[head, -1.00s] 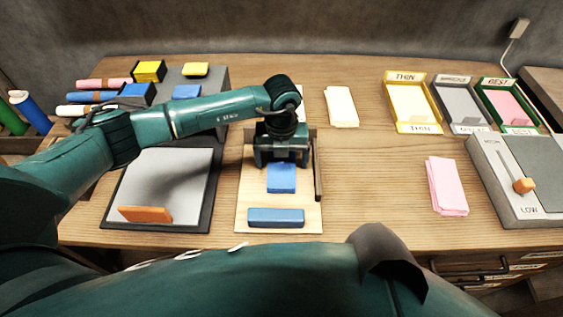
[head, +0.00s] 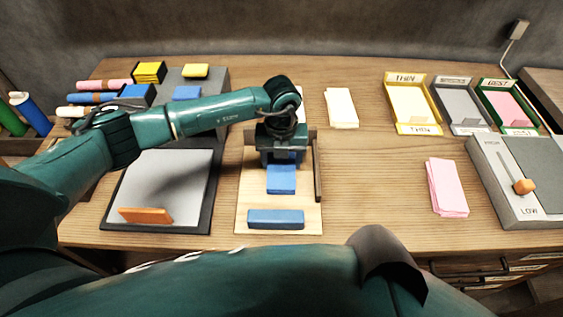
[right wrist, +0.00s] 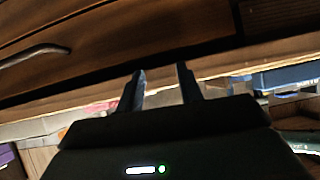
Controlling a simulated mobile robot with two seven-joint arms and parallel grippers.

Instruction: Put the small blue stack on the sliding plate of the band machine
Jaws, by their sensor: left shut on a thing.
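The small blue stack (head: 281,180) lies on a pale wooden board (head: 247,198) in the middle of the head view. My left gripper (head: 281,158) is over the board, shut on the far end of this stack. The stack's far end is partly hidden by the gripper. A grey machine (head: 493,172) with an orange knob and the word LOW stands at the right. I cannot tell whether it is the band machine. My right gripper (right wrist: 161,72) shows in the right wrist view, fingers apart and empty, before a wooden drawer front.
A blue bar (head: 276,219) lies along the board's front edge. A grey plate with an orange block (head: 145,215) is to its left. A pink stack (head: 447,188) and a cream stack (head: 341,108) lie right of the board. Labelled trays (head: 411,104) stand at the back right.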

